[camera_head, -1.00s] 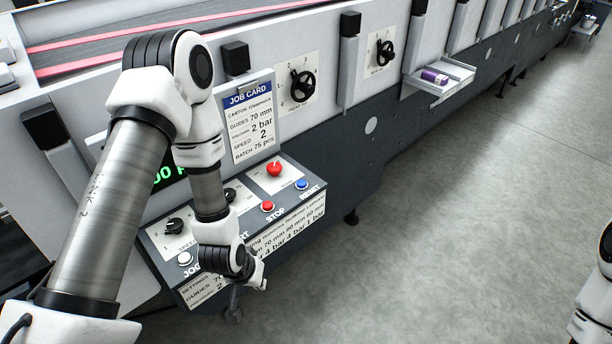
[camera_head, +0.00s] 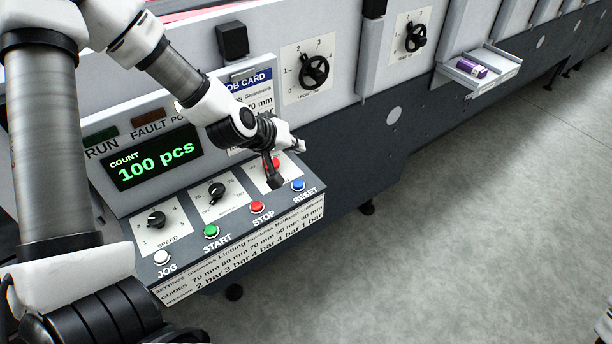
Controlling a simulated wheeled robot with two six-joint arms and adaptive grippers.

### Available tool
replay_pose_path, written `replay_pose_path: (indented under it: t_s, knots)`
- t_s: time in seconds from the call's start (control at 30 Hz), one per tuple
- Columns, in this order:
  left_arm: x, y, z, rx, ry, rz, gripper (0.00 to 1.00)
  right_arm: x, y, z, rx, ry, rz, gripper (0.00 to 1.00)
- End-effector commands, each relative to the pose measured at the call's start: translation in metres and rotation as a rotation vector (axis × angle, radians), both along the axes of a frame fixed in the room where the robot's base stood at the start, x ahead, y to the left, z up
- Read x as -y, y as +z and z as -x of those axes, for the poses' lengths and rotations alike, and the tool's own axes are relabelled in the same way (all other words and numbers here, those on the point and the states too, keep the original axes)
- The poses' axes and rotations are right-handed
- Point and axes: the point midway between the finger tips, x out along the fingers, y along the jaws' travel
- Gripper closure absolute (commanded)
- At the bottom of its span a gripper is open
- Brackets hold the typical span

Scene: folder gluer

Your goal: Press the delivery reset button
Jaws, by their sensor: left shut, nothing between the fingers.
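The blue RESET button (camera_head: 298,186) sits at the right end of the sloping control panel (camera_head: 190,250), with its label below it. It is in plain view. My left gripper (camera_head: 275,182) is shut and empty, pointing down over the panel just left of the blue button. It looks apart from the button, but its height above the panel is hard to tell. It partly covers a red knob (camera_head: 277,163) behind it.
The red STOP (camera_head: 257,207), green START (camera_head: 211,231) and white JOG (camera_head: 161,257) buttons line the panel. The count display (camera_head: 155,158) reads 100 pcs. A small tray (camera_head: 481,74) holds a purple carton (camera_head: 470,67).

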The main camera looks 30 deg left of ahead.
Motion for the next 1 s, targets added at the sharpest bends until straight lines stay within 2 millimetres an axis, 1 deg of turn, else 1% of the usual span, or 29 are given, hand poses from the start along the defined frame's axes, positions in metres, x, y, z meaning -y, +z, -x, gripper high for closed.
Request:
replay_pose_path:
  t_s: [0.17,0.27,0.47,0.73,0.9,1.0]
  knots:
    - [0.000,-0.001,0.000,-0.001,-0.001,0.000,1.00,0.000,-0.001,0.001,-0.001,0.000,0.000,0.60]
    - [0.000,-0.006,0.000,-0.001,-0.001,-0.001,1.00,0.000,-0.005,0.000,-0.001,0.000,0.000,0.60]
    - [0.000,-0.029,0.000,-0.001,-0.001,-0.001,1.00,0.000,-0.028,0.000,0.000,0.000,0.000,0.60]
    - [0.000,-0.071,0.001,-0.001,-0.001,-0.001,1.00,0.000,-0.068,0.000,-0.001,0.000,0.000,0.60]
    - [0.000,-0.087,0.001,-0.002,-0.002,-0.001,1.00,0.000,-0.081,0.000,0.000,0.000,0.000,0.60]
    - [0.000,-0.090,0.001,-0.001,-0.001,-0.002,1.00,0.000,-0.083,0.000,0.000,0.000,0.000,0.60]
